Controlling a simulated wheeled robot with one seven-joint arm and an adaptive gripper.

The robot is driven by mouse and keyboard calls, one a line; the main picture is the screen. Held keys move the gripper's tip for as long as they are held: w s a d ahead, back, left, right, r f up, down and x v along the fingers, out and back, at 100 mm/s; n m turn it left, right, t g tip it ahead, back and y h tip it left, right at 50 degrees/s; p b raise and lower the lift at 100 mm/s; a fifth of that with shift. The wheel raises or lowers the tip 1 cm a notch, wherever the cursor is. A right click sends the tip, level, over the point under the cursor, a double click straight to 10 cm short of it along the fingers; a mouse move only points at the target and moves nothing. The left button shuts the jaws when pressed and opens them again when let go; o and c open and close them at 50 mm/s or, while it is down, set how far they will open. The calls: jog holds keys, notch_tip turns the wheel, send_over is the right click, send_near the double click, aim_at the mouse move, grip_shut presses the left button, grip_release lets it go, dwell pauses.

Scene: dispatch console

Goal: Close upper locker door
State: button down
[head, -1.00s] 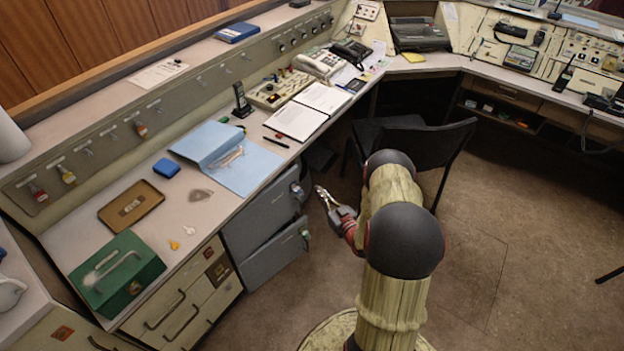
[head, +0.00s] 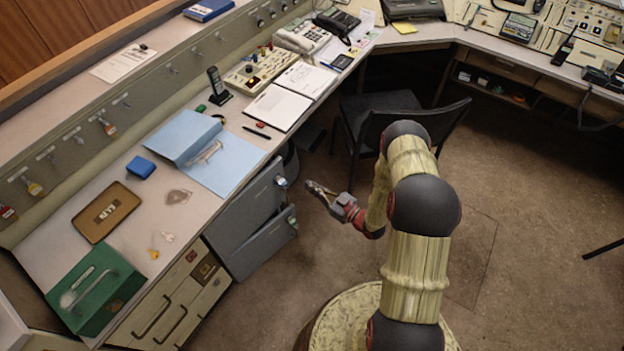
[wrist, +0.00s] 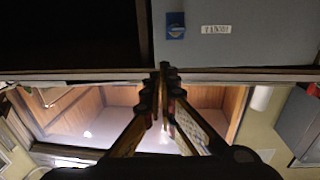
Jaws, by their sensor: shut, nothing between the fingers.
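The grey locker stands under the left desk. Its upper door (head: 247,208) stands out at an angle from the desk front, with a light handle at its right end. The lower door (head: 262,247) also stands out beneath it. My gripper (head: 309,184) is shut and empty, to the right of the upper door's handle end, with a small gap seen from above. In the wrist view my fingertips (wrist: 166,70) are together beside a grey panel (wrist: 265,35) with a blue sticker and white label. I cannot tell whether they touch its edge.
A black chair (head: 385,125) stands behind my gripper, close to my arm. The desk top (head: 150,225) above the locker holds a blue folder (head: 200,140), a brown tray (head: 106,211) and a green box (head: 95,290). Cream drawers (head: 175,305) are left of the locker.

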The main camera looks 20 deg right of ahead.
jog(key=b, duration=0.3)
send_near(281, 164)
jog(key=x, duration=0.3)
jog(key=f+x, duration=0.1)
jog(key=x, duration=0.1)
jog(key=shift+w+a, duration=0.1)
jog(key=shift+a, duration=0.1)
jog(key=shift+x, duration=0.75)
jog(key=shift+d+r, duration=0.1)
jog(key=shift+r, duration=0.05)
jog(key=b+x, duration=0.1)
jog(key=x, duration=0.3)
jog(key=shift+w+a+b, duration=0.25)
jog(key=shift+w+b, duration=0.1)
jog(key=shift+b, duration=0.05)
jog(key=shift+w+r, duration=0.2)
